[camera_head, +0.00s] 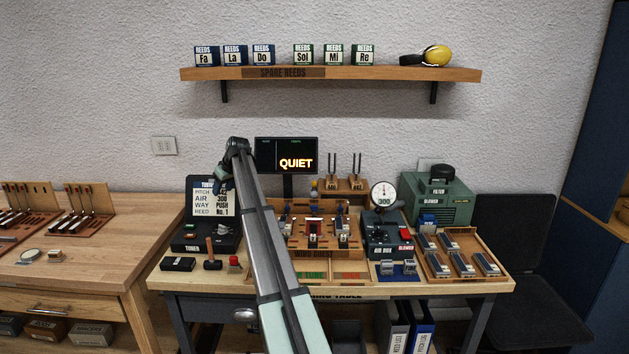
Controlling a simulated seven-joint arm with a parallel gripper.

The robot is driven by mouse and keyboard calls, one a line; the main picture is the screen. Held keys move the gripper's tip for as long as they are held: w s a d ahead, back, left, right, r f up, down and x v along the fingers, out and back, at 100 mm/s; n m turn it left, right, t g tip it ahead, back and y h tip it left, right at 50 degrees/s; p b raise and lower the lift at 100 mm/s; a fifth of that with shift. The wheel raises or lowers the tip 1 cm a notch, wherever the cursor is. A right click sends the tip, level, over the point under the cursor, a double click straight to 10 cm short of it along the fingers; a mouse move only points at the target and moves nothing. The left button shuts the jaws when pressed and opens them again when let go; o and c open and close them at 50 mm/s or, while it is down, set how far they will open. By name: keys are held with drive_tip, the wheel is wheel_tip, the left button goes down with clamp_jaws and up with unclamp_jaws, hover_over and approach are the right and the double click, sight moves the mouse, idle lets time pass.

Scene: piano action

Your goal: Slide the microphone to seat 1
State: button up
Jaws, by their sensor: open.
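My arm rises from the bottom middle and bends over at the top. My gripper (221,188) hangs small and dark in front of the tuner's (195,236) display card; it is open and appears empty. I cannot surely pick out the microphone. A small upright piece with a yellowish top (314,187) stands at the back edge of the wooden multi-seat rack (345,232) and may be it. The rack holds several small parts in a row; its seat numbers are too small to read. My arm hides the rack's left end.
A lit QUIET screen (287,155) stands behind the rack. To the right are a gauge (383,194), the blower control box (388,238), a green blower (437,197) and a tray of reed blocks (470,236). A mallet (211,258) and black case (178,264) lie front left.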

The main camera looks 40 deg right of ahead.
drive_tip(key=s+d+r+g, duration=0.1)
drive_tip(key=s+d+r, duration=0.3)
drive_tip(key=d, duration=0.6)
drive_tip(key=s+d+r, duration=0.2)
drive_tip(key=s+d, duration=0.4)
drive_tip(key=d, duration=0.4)
drive_tip(key=m+g+h, duration=0.1)
approach(315, 182)
drive_tip(key=x, duration=0.8)
drive_tip(key=shift+w+f, duration=0.2)
drive_tip(key=shift+w, duration=0.1)
clamp_jaws()
